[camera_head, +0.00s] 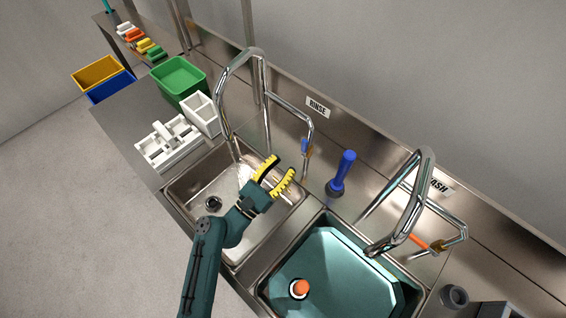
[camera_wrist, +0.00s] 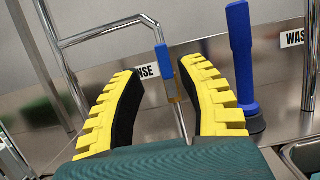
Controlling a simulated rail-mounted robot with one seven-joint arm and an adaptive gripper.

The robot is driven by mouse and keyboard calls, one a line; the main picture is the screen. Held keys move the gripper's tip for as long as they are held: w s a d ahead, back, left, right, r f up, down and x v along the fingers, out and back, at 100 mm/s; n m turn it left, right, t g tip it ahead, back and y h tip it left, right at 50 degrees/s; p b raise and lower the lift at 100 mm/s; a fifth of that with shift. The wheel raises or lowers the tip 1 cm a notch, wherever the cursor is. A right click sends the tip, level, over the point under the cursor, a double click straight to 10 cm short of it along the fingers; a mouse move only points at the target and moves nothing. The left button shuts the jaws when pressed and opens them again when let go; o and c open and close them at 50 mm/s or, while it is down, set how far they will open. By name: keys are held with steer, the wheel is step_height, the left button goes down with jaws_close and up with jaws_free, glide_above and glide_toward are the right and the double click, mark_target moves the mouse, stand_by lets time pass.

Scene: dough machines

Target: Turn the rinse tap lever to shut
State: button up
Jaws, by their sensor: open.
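The rinse tap has a tall chrome spout (camera_head: 218,97) arching over the left basin (camera_head: 181,189). A clear stream seems to fall from its end. The tap's blue lever (camera_head: 304,146) sits on the side pipe under the RINSE sign, beside a brass-coloured valve. In the wrist view the blue lever (camera_wrist: 164,60) hangs roughly vertical beyond and between my fingers. My gripper (camera_head: 280,172), dark with yellow ridged fingers, is open over the basin's right side. It also shows open in the wrist view (camera_wrist: 169,45). It looks apart from the lever.
A blue-handled plunger (camera_head: 343,175) stands on the counter right of the lever. The right basin (camera_head: 335,222) holds teal liquid and an orange-topped item (camera_head: 300,288). The wash tap (camera_head: 412,205) has an orange lever (camera_head: 415,240). White racks (camera_head: 168,146) and a green bin (camera_head: 180,78) stand left.

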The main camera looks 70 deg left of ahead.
mark_target(304, 142)
steer(key=shift+p+x, duration=0.45)
steer(key=shift+x, duration=4.1)
steer(key=shift+s+r, duration=0.1)
jaws_close()
steer(key=s+a+f+n+g+y+p, duration=0.1)
steer(key=a+f+n+g+p, duration=0.2)
steer(key=n, duration=0.7)
steer(key=s+a+f+n+g+y+p, duration=0.1)
steer(key=s+a+f+n+g+p, duration=0.1)
steer(key=n, duration=0.9)
step_height(304, 142, down, 2)
steer(key=a+g+p, duration=0.1)
steer(key=p, duration=0.2)
steer(key=shift+s+g+y, duration=0.3)
steer(key=shift+s+y, duration=0.05)
steer(key=shift+y, duration=0.05)
steer(key=shift+c, duration=0.9)
jaws_free()
steer(key=shift+a, duration=0.15)
